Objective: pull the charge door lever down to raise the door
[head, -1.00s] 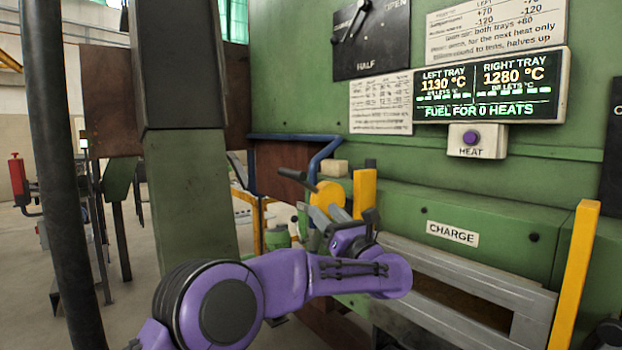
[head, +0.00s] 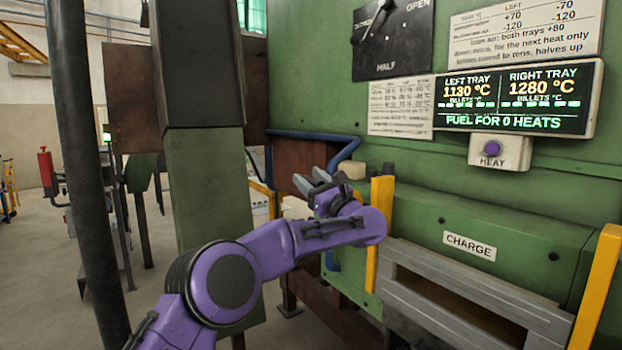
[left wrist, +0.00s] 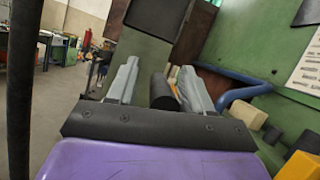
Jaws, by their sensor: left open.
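The charge door lever shows in the left wrist view as a dark round grip (left wrist: 163,92) between my fingers. In the head view my gripper and arm hide the lever. My left gripper (head: 312,181) is open, its two grey fingers pointing up and away. It also shows in the left wrist view (left wrist: 158,90), with one finger on each side of the grip; I cannot tell whether either touches it. The charge door's grey frame (head: 545,318) is below the CHARGE label (head: 469,245), between two yellow posts. My right gripper is not in view.
A blue bent rail (head: 345,152) and a pale block (head: 352,169) are just behind my left gripper. A yellow post (head: 380,225) stands close to its right. A green and dark column (head: 215,190) stands to its left. Open floor is at the far left.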

